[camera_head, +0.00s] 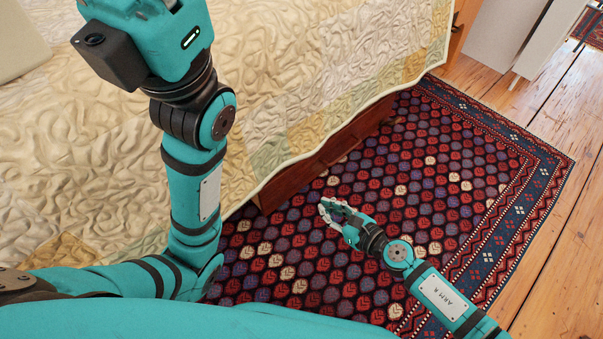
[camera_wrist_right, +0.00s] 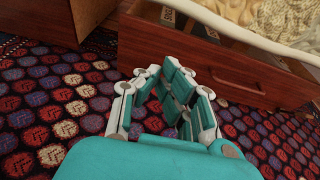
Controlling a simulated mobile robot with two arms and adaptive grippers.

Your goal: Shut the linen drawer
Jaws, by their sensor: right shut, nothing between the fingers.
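A reddish-brown wooden drawer front (camera_head: 315,168) shows low under the hanging quilt in the head view. In the right wrist view the drawer front (camera_wrist_right: 215,68) runs across the upper right and stands pulled out, with part of its interior showing behind its top edge. My right gripper (camera_head: 327,208) is shut and empty, low over the rug in front of the drawer. It also shows in the right wrist view (camera_wrist_right: 160,72); I cannot tell whether it touches the wood. My left gripper is out of view.
The bed's quilt (camera_head: 300,75) hangs over the drawer. Another wooden piece (camera_wrist_right: 60,18) stands at the upper left of the right wrist view. The patterned rug (camera_head: 440,160) is clear in front. Pale panels (camera_head: 510,35) stand on the plank floor beyond.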

